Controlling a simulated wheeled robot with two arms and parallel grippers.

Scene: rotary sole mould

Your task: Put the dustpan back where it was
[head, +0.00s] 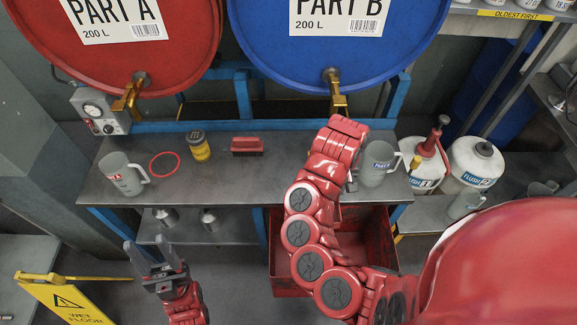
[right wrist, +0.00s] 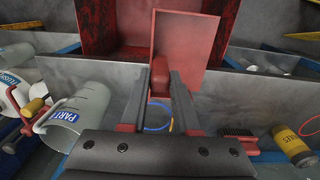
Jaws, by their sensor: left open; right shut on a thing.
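The red dustpan (right wrist: 190,42) shows in the right wrist view, its flat pan beyond the fingertips and its handle between the fingers. My right gripper (right wrist: 160,78) is shut on that handle. The dustpan is held above the bench edge and overlaps a red bin (right wrist: 112,40) in that view. In the head view my right arm hides most of the gripper and the dustpan. My left gripper (head: 147,246) is open and empty, in front of the bench at the left.
The bench (head: 225,185) carries a brush (head: 247,146), a yellow can (head: 199,146), a red ring (head: 165,164), a PART A jug (head: 122,176) and a PART B jug (head: 377,163). A blue ring (right wrist: 157,116) shows in the wrist view. A wet-floor sign (head: 62,297) stands lower left.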

